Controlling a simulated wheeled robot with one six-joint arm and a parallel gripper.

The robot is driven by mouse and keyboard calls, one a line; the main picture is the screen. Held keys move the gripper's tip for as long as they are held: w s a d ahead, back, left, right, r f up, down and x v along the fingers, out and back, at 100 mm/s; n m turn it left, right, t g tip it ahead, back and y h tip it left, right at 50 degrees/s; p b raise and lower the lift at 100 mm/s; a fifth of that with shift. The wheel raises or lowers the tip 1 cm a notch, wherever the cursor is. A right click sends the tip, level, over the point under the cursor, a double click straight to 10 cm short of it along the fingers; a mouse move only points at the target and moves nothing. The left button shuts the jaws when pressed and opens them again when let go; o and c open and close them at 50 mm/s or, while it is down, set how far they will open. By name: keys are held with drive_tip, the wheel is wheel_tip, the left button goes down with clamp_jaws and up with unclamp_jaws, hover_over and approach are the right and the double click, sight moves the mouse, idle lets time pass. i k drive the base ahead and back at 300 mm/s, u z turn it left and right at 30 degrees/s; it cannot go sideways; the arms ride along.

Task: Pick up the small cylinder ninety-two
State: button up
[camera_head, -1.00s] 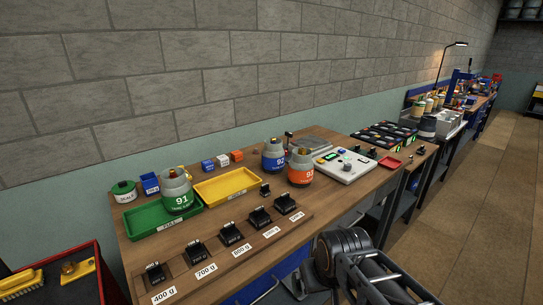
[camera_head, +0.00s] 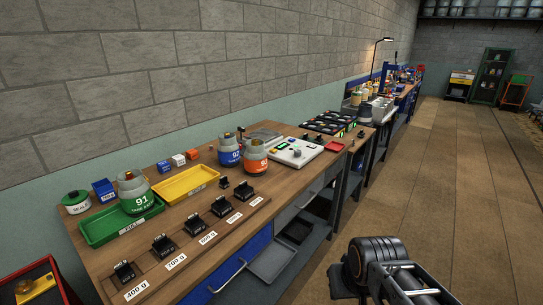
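A blue-banded cylinder (camera_head: 229,150) and an orange-banded cylinder (camera_head: 255,157) with grey tops stand upright side by side on the workbench, left of the scale. Both labels seem to begin with a 9, but the digits are too small to read surely. A green-banded cylinder marked 91 (camera_head: 135,194) stands in the green tray (camera_head: 95,236) on the left. Part of my arm shows at the lower right, in front of the bench and apart from the cylinders. My gripper's fingertips are not in the picture.
The wooden bench (camera_head: 185,213) also holds a yellow tray (camera_head: 186,184), a pale scale (camera_head: 297,151), small boxes and a front row of black weights with gram labels (camera_head: 221,206). A drawer (camera_head: 272,262) stands open below. Floor is clear at the right.

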sight(229, 150)
drive_tip(key=z, duration=0.6)
drive_tip(key=k, duration=0.85)
drive_tip(key=z, duration=0.55)
drive_tip(key=i, duration=1.4)
drive_tip(key=u, duration=1.1)
drive_tip(key=i, duration=1.05)
drive_tip(key=u, duration=1.55)
drive_tip(key=i, duration=0.3)
drive_tip(key=u, duration=0.2)
